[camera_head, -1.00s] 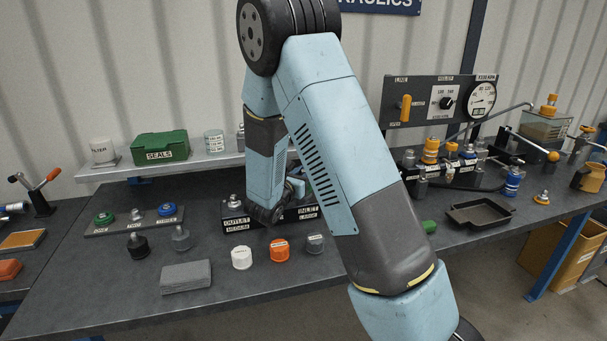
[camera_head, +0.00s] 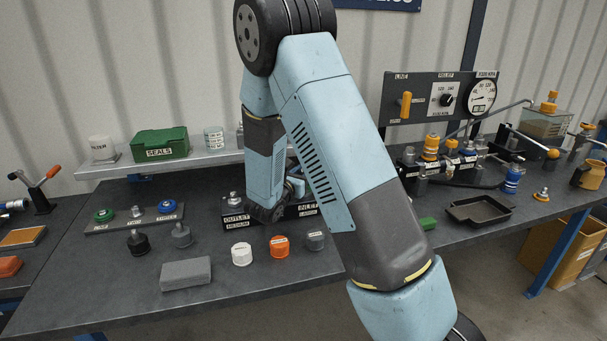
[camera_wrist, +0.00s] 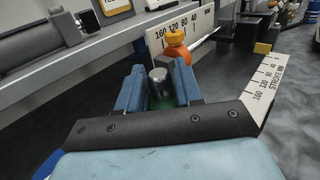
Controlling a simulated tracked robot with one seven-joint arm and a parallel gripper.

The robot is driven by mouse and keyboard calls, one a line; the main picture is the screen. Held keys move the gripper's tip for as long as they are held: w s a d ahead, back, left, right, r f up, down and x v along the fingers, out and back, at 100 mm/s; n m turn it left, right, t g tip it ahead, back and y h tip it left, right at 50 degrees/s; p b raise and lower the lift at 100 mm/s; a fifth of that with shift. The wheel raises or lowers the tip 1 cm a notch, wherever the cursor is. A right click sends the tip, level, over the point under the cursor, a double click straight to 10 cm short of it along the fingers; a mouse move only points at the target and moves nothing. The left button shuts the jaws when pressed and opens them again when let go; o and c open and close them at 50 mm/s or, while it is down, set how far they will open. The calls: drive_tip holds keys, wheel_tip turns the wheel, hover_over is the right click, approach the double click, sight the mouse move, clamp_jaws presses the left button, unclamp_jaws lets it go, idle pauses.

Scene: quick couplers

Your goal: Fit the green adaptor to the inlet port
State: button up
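My gripper (camera_wrist: 160,88) shows in the wrist view with its blue fingers on both sides of a metal part with green at its base, which I take to be the green adaptor (camera_wrist: 159,76). In the head view my gripper end is dark and stands at the block labelled outlet and inlet (camera_head: 236,223), largely hidden by my arm. The inlet label (camera_head: 307,209) shows at the block's right, but the port itself is hidden. A green-ringed piece (camera_head: 104,215) and a blue-ringed piece (camera_head: 167,207) sit on the rack (camera_head: 125,226) at left.
White (camera_head: 242,255), orange (camera_head: 280,246) and grey (camera_head: 315,241) caps stand in front of the block. A grey pad (camera_head: 186,274) lies nearby. A shelf (camera_head: 105,168) with a green seals box (camera_head: 160,143) runs behind. A black tray (camera_head: 478,210) lies at right.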

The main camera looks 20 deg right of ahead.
drive_tip(key=o, duration=0.4)
drive_tip(key=v, duration=1.4)
